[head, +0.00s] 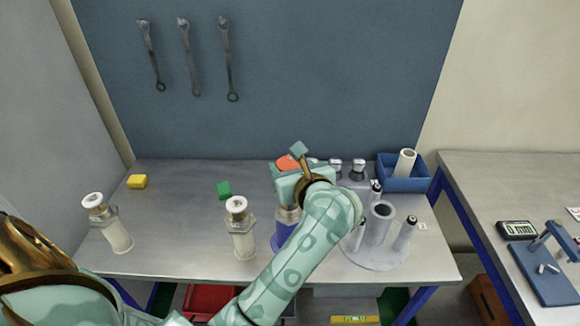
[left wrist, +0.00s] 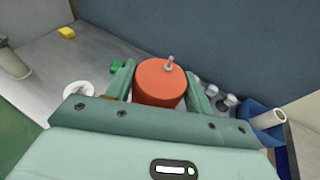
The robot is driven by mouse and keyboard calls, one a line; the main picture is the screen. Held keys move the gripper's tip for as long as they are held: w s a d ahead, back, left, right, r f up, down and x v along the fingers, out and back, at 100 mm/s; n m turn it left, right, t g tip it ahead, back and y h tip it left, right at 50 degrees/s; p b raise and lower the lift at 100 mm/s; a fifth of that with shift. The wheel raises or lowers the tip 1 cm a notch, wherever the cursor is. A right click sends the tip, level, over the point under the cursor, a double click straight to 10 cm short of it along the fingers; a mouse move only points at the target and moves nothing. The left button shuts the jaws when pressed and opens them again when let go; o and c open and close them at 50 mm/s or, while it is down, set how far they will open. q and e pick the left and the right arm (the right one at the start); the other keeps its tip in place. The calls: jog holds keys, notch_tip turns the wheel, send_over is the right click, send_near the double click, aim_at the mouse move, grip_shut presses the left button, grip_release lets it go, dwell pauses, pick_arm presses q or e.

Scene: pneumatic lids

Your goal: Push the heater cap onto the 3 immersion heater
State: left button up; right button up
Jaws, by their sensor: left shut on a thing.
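My left gripper (head: 292,178) is shut on the red-orange heater cap (head: 287,162), above the back of the workbench. In the left wrist view the cap (left wrist: 160,84) sits between the two fingers, with a small metal pin on top. Below the gripper stands a blue cylinder (head: 282,238) with a metal collar, partly hidden by my arm. Two white cylinders with metal nuts and white tops stand left of it, one in the middle (head: 243,240) and one at the left (head: 116,236). I cannot read a number 3 on any of them. My right gripper is not in view.
A grey round stand (head: 378,253) with upright posts is right of my arm. Small metal fittings (head: 358,169) and a blue bin (head: 405,184) are behind it. A yellow block (head: 137,181) and a green block (head: 224,190) lie on the bench (head: 170,215). The left back is mostly free.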

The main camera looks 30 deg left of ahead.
pick_arm(q)
jog(key=shift+f, duration=0.1)
dwell(0.6)
jog(key=shift+f+b, duration=3.05)
jog(key=shift+f, duration=0.45)
jog(key=o, duration=1)
jog(key=shift+o, duration=0.2)
jog(key=shift+d+r, duration=0.1)
